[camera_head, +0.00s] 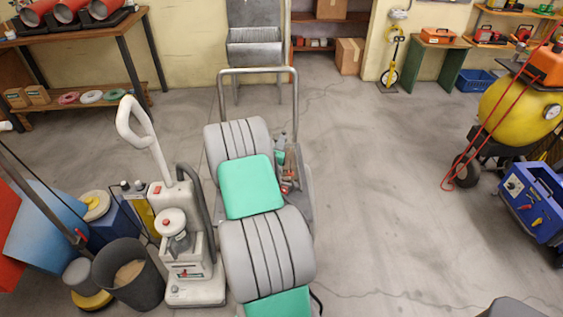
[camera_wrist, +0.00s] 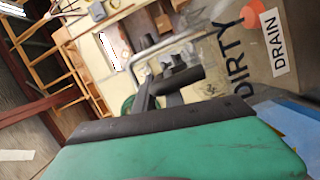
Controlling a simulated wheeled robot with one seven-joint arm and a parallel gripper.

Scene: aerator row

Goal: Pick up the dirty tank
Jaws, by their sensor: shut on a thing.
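The dirty tank (camera_wrist: 258,62) shows in the wrist view as a greyish see-through surface marked DIRTY, with an orange cap and a white DRAIN label. My gripper (camera_wrist: 172,82) has dark fingers close together beside the tank's lettered face. It is shut on the tank, though the exact contact is hard to make out. A grey bent tube (camera_wrist: 180,38) passes just beyond the fingers. In the head view my grey and green arm reaches over a wheeled frame with a tall tube handle (camera_head: 257,70). My arm hides the gripper and most of the tank there.
A white upright machine (camera_head: 185,250) and a dark bin (camera_head: 128,276) stand close left of my arm. A yellow compressor (camera_head: 510,108) and blue toolbox (camera_head: 532,200) stand right. The floor right of the frame is clear.

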